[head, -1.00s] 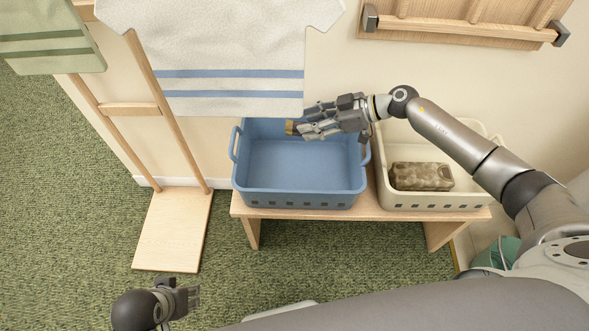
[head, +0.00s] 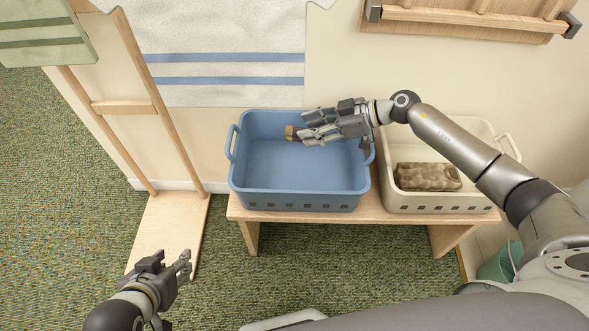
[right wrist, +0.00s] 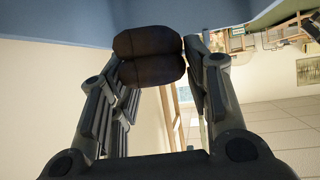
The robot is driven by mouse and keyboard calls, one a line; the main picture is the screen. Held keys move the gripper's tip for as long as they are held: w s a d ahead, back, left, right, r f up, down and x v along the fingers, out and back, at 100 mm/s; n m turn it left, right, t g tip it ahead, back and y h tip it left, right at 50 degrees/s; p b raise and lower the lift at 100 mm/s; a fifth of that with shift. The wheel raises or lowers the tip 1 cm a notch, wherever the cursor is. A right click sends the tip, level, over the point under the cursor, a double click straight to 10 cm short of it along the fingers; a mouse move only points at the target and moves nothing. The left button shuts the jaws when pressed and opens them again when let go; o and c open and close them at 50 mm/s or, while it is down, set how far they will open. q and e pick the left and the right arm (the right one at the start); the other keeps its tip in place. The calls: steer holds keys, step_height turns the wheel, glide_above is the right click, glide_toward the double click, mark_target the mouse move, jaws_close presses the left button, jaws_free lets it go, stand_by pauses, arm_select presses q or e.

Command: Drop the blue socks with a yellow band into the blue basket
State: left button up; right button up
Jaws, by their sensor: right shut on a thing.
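The blue basket (head: 300,201) stands on a low wooden bench, and the part of its floor that shows is bare. My right gripper (head: 306,131) is over the back right part of the basket, shut on a small sock bundle (head: 291,133). The bundle's end looks mustard yellow with a dark part beside it. In the right wrist view the bundle (right wrist: 150,60) is two dark rounded rolls between the fingers; in the shade I cannot make out blue. My left gripper (head: 172,264) is open and empty at the lower left, above the floor.
A cream basket (head: 440,202) with a mottled brown bundle (head: 428,177) stands right of the blue one on the bench (head: 400,217). A wooden rack (head: 175,225) with hanging towels (head: 225,50) is at the left. The green carpet in front is clear.

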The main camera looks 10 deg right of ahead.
stand_by(0.3)
steer(key=o, duration=1.1)
steer(key=shift+d, duration=0.1)
steer(key=v, duration=1.2)
